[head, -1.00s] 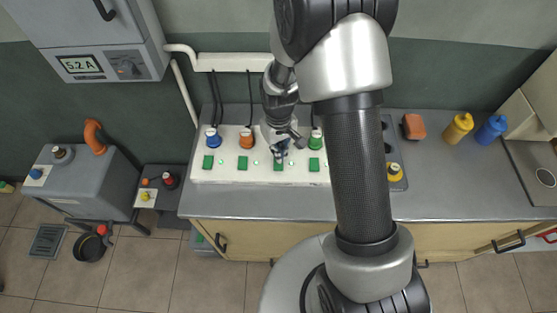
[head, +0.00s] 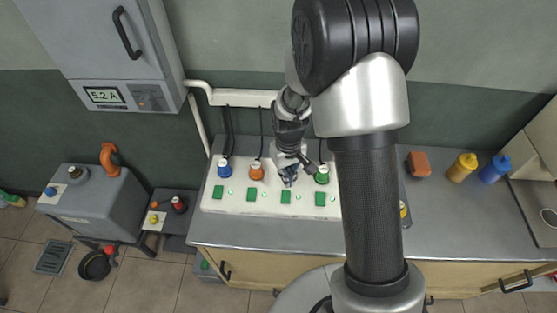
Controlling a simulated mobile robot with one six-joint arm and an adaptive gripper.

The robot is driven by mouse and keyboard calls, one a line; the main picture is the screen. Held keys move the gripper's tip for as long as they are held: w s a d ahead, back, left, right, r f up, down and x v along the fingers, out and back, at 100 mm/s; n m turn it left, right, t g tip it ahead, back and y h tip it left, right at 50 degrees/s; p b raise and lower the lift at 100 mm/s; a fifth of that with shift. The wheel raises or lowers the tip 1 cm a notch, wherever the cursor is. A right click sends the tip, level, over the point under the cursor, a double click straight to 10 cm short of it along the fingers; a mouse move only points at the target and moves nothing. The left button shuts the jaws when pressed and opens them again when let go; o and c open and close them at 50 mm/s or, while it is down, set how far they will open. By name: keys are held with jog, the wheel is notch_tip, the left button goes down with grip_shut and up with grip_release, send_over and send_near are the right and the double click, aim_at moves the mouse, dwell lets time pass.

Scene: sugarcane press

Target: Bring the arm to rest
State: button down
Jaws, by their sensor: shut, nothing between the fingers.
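My gripper (head: 289,178) is shut and empty. It hangs over the white control panel (head: 240,202) on the grey counter, near the panel's back edge, between the orange knob (head: 256,171) and the green knob (head: 322,175). A row of green switches (head: 252,194) runs along the panel's front. I cannot tell whether the gripper touches the panel. My arm rises in front and hides the panel's right end and part of the counter.
A blue knob (head: 223,163) stands at the panel's left. A wall cabinet (head: 105,45) shows 5.2 A. A grey tank (head: 95,200) stands left. A yellow bottle (head: 462,168), a blue bottle (head: 495,169) and an orange block (head: 419,164) sit at the right. The counter front (head: 290,231) is clear.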

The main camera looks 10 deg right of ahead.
jog(key=s+r+m+t, duration=0.1)
jog(key=s+r, duration=0.3)
jog(key=r, duration=0.6)
jog(key=s+r+t, duration=0.1)
jog(key=s+r, duration=0.2)
jog(key=r, duration=0.7)
jog(key=s+r+t, duration=0.1)
jog(key=s+r, duration=0.2)
jog(key=s, duration=0.4)
jog(key=s+r+m+t, duration=0.1)
jog(key=s+r, duration=0.3)
jog(key=s, duration=0.3)
jog(key=shift+s+r+t, duration=0.25)
jog(key=shift+r+t, duration=0.05)
jog(key=shift+w, duration=0.1)
